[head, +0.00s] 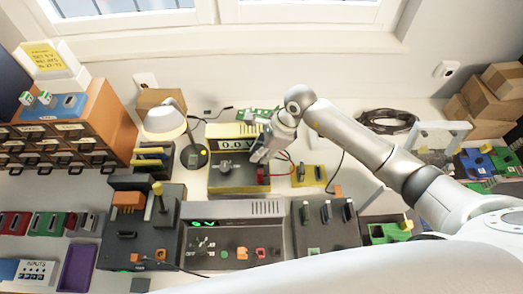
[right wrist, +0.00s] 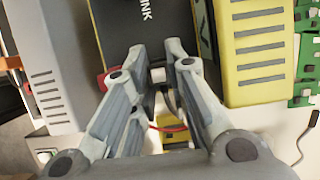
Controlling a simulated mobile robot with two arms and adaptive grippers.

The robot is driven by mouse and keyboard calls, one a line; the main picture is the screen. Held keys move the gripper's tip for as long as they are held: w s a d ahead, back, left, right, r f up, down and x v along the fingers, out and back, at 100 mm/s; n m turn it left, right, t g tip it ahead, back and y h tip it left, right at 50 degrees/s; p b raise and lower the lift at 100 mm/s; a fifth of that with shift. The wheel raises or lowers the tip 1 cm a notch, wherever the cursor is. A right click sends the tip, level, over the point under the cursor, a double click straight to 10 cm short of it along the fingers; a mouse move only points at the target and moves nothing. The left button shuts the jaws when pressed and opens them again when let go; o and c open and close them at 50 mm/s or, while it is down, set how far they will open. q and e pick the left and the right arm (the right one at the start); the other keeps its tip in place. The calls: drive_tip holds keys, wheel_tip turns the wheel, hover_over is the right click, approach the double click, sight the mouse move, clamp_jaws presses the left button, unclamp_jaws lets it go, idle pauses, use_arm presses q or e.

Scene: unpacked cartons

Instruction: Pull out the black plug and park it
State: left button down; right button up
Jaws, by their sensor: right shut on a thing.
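My right gripper (head: 262,153) reaches down at the right side of the yellow-and-black meter (head: 218,131), whose display reads 0.0 V. In the right wrist view its two fingers (right wrist: 158,72) are closed in on a small dark thing between them, which looks like the black plug. The fingers hide most of it, and I cannot tell whether it is still seated in the meter. A red plug (right wrist: 102,82) is just left of the fingers. A yellow block (head: 309,182) with dark posts stands right of the meter. My left gripper is not in view.
A grey power supply (head: 232,235) with a green display stands in front of the meter. A lamp (head: 165,122) is to the left. A thin red wire (right wrist: 172,128) runs close by the fingers. A dark socket box (head: 326,235) stands at front right.

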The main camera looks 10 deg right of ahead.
drive_tip(key=shift+b, duration=0.5)
idle(1.2)
drive_tip(key=shift+f+b, duration=0.75)
drive_tip(key=shift+b, duration=0.4)
idle(1.1)
drive_tip(key=o, duration=0.9)
drive_tip(key=shift+c, duration=0.2)
drive_tip(key=shift+r, duration=0.1)
